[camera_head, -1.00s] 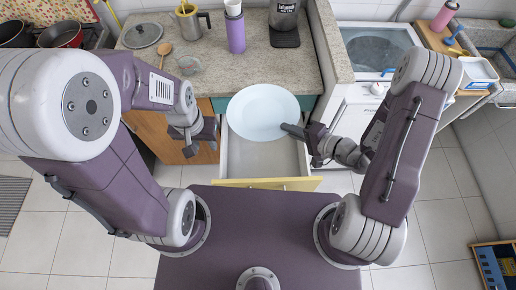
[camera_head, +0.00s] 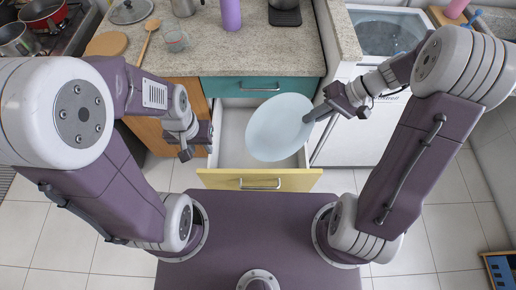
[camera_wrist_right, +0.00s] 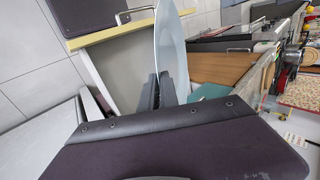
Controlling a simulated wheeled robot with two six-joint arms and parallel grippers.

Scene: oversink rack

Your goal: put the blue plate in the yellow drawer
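The pale blue plate (camera_head: 279,127) is tilted above the open yellow drawer (camera_head: 228,180). My right gripper (camera_head: 313,117) is shut on the plate's right rim; the right wrist view also shows the plate (camera_wrist_right: 168,38) edge-on between the fingers (camera_wrist_right: 162,90). The drawer is pulled out below the teal drawer, and its white inside shows around the plate. The plate hides part of the drawer's inside. My left gripper (camera_head: 196,146) is empty, by the drawer's left side; its finger gap is hard to make out.
The teal drawer front (camera_head: 258,87) is closed under the stone counter (camera_head: 240,50). A purple cup (camera_head: 231,14), a glass (camera_head: 175,41) and a wooden spoon (camera_head: 148,40) are on the counter. A white washing machine (camera_head: 358,130) stands to the right.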

